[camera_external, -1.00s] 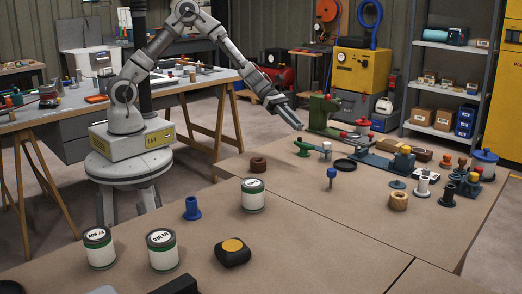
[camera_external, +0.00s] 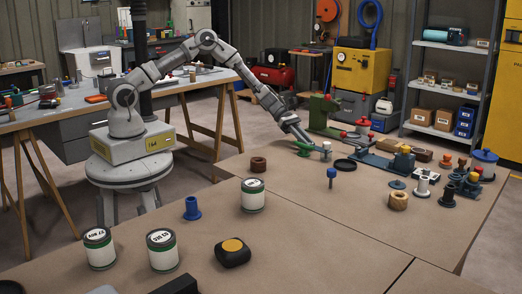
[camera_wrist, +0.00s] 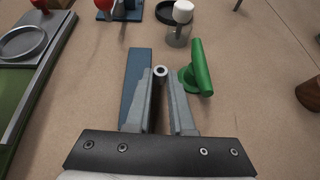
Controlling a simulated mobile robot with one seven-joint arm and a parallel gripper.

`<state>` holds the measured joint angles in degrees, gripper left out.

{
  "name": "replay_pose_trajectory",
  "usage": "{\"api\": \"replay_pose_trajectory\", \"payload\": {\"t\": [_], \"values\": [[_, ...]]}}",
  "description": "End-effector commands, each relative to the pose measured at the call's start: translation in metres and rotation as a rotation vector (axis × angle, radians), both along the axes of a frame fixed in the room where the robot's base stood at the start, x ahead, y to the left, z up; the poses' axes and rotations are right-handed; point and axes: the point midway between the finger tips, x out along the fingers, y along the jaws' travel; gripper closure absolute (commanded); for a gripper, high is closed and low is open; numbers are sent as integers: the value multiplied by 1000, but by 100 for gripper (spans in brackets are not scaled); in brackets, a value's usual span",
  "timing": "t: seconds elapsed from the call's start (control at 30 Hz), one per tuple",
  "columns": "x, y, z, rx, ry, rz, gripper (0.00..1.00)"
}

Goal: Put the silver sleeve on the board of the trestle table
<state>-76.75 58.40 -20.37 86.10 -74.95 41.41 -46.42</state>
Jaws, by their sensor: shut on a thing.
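The silver sleeve (camera_wrist: 160,73) shows in the wrist view as a small grey ring end with a dark hole, between my fingertips. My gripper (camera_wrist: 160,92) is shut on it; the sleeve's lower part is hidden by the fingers. In the external view my gripper (camera_external: 308,141) is low over the far side of the front bench, and the sleeve cannot be made out there. The trestle table (camera_external: 55,117), with a brown board and wooden legs, stands at the left behind my base. Tools and small parts lie on its board.
A green part (camera_wrist: 200,68) stands close right of my fingers; a flat blue bar (camera_wrist: 138,65) lies close left. A white-capped jar (camera_wrist: 181,22) and a black dish (camera_external: 345,164) are just beyond.

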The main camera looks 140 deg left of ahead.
Motion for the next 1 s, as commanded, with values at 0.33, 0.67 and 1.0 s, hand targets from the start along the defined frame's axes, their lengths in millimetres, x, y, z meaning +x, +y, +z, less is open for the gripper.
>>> {"api": "replay_pose_trajectory", "payload": {"t": [0.33, 0.67, 1.0], "values": [[0, 0, -6, 1, -1, 0, 100], [0, 0, -8, 0, -1, 1, 49], [-8, 1, 2, 2, -1, 1, 49]]}}
